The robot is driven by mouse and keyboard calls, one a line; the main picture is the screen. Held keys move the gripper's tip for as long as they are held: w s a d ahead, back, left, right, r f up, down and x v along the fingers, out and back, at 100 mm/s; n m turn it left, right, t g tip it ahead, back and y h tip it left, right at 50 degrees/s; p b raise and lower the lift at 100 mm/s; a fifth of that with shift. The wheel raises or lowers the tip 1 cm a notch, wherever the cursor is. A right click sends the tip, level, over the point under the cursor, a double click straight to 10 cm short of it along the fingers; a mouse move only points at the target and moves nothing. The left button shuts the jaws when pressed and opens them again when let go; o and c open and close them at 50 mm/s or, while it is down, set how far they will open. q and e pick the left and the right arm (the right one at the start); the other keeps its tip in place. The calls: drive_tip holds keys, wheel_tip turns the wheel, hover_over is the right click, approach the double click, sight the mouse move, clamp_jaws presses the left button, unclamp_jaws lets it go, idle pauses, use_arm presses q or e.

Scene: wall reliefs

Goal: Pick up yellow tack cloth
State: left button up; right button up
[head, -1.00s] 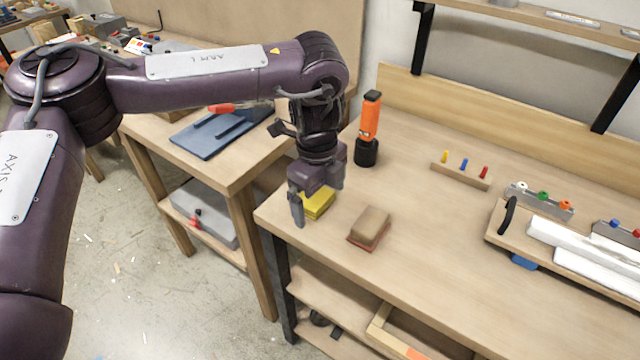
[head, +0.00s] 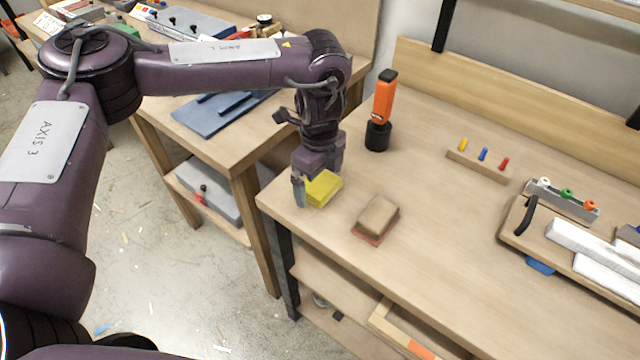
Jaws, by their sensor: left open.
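The yellow tack cloth (head: 325,188) is a small folded yellow pad near the left corner of the workbench (head: 440,215). My left gripper (head: 318,186) points down over the cloth, with one finger at the cloth's left side. The other finger is mostly hidden behind the wrist and the cloth. The gripper is open, and the cloth looks to be lying on the bench between or just beneath the fingers. Whether the fingers touch it I cannot tell. My right gripper is not in view.
A sanding block (head: 377,219) sits right of the cloth. An orange and black tool (head: 381,112) stands behind. A peg strip (head: 480,165) and a wooden tray (head: 520,228) with white bars lie further right. Another table (head: 225,165) stands left. Bench space between is clear.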

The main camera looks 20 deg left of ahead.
sight(320, 182)
use_arm(q)
drive_tip(key=c, duration=1)
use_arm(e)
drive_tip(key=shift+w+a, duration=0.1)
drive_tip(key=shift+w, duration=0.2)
use_arm(q)
drive_tip(key=shift+r, duration=0.1)
drive_tip(key=shift+r, duration=0.2)
drive_tip(key=shift+r+p, duration=1.25)
drive_tip(key=shift+r, duration=8.5)
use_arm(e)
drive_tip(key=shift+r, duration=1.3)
